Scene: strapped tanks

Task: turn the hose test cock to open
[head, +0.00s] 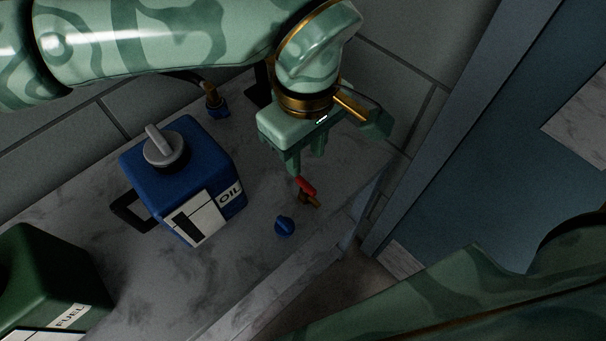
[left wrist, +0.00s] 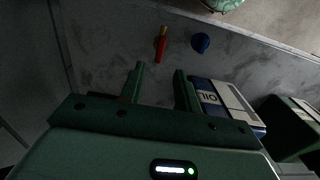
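The hose test cock is a small brass fitting with a red handle (head: 306,187) on the grey marbled counter, near its right end. It also shows in the left wrist view (left wrist: 160,45), beyond the fingertips. My left gripper (head: 305,165) is above and just behind the cock in the head view. Its two fingers are apart with nothing between them, and in the left wrist view (left wrist: 160,78) they point toward the red handle without visibly touching it. My right gripper is not in view; only part of an arm shows at lower right.
A blue OIL tank (head: 190,165) with a grey cap stands left of the cock. A green FUEL tank (head: 45,285) is at lower left. A round blue knob (head: 284,226) sits close to the cock. A brass fitting with a blue base (head: 214,103) is near the wall.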

